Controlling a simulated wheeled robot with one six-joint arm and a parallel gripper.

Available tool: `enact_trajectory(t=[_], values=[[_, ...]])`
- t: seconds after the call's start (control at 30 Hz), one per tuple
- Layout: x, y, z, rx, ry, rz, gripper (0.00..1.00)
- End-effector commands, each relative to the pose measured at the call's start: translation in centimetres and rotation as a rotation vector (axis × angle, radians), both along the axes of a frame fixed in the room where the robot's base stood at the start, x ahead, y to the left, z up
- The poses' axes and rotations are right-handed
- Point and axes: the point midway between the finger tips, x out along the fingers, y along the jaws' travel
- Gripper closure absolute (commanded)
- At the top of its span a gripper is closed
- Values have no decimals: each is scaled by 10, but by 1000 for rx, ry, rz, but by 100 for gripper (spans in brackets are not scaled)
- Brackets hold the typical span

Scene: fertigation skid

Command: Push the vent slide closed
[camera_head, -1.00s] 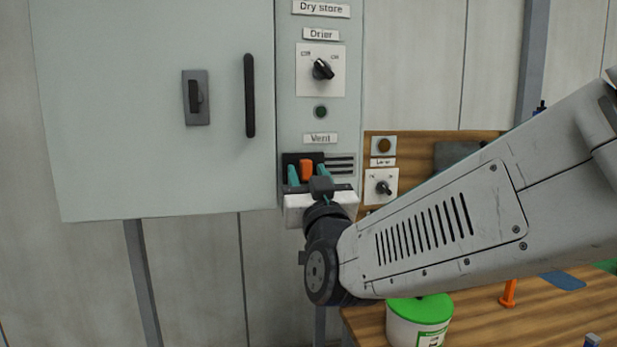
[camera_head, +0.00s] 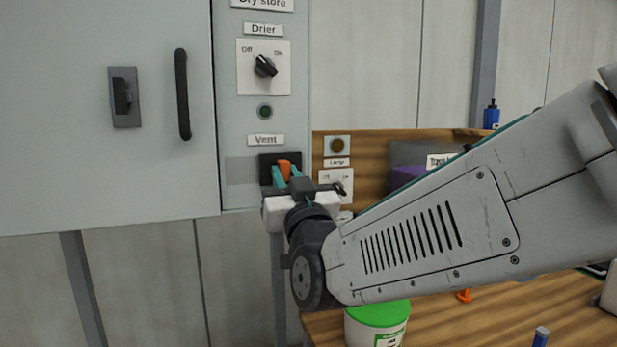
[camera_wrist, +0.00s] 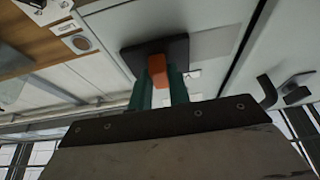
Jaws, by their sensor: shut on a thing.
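The vent slide is a dark plate (camera_head: 266,166) with an orange grip (camera_head: 284,166), under the "Vent" label (camera_head: 265,140) on the grey panel. The plate sits at the right of its strip, near the panel's right edge, and no vent slots show beside it. My gripper (camera_head: 287,175) has its teal fingers on both sides of the orange grip and is shut on it. In the wrist view the orange grip (camera_wrist: 157,70) stands between the two fingers, with the dark plate (camera_wrist: 178,46) behind.
A cabinet door with a black bar handle (camera_head: 182,95) is at left. The Drier knob (camera_head: 264,66) and a dark green indicator (camera_head: 264,111) are above. A lamp switch plate (camera_head: 337,183) is close at right. A green-lidded tub (camera_head: 378,314) stands on the wooden bench below.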

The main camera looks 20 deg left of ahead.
Motion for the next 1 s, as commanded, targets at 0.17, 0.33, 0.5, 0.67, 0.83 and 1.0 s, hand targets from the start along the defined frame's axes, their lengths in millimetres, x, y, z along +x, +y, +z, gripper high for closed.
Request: enact_trajectory(t=[0.17,0.33,0.5,0.67,0.83,1.0], values=[[1,-1,0,1,1,-1,100],[2,-2,0,1,1,-5,63],[1,0,0,1,1,-1,60],[-1,-1,-1,1,1,0,60],[-16,-14,-9,0,2,-1,60],[-37,-33,-20,0,1,-1,60]])
